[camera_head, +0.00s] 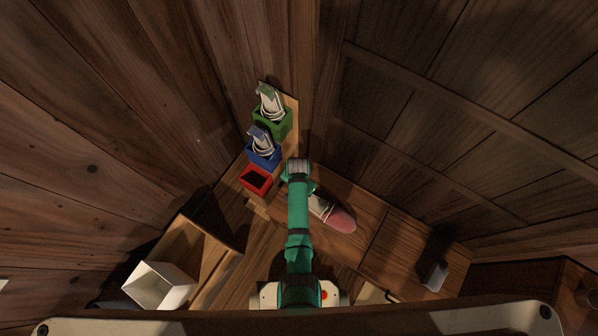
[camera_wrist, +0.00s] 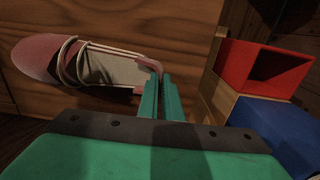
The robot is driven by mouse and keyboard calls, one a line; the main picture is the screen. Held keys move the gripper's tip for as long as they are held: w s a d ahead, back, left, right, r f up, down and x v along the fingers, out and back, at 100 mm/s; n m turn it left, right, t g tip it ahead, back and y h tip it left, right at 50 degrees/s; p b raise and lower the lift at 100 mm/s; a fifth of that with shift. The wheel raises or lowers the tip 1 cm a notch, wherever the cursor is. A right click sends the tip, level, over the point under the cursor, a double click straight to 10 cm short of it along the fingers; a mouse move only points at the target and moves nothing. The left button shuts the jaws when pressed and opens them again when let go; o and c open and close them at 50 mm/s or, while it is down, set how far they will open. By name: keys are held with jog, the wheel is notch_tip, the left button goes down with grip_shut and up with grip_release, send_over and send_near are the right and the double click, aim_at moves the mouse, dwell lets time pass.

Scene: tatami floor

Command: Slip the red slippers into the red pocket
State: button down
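The red slippers (camera_head: 339,216), pinkish red with a pale inside and whitish bands around them, show right of my arm in the head view. In the wrist view the slippers (camera_wrist: 95,62) extend left, toe at the far left. My gripper (camera_wrist: 164,80) has its two green fingers close together at the slippers' heel end, with the heel edge seeming pinched between them. In the head view my wrist hides the fingertips. The red pocket (camera_head: 256,179) is an open, dark-inside box left of my gripper; the red pocket (camera_wrist: 262,68) appears right of the fingers in the wrist view.
A blue pocket (camera_head: 263,160) and a green pocket (camera_head: 285,125) stand in line behind the red one, each holding slippers. A white open bin (camera_head: 160,286) is at lower left. Wooden walls stand close around; a small pale object (camera_head: 435,277) is at lower right.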

jog(key=shift+w+f, duration=0.1)
jog(key=shift+f, duration=0.25)
jog(key=c, duration=1.9)
grip_release()
jog(key=shift+c, duration=0.2)
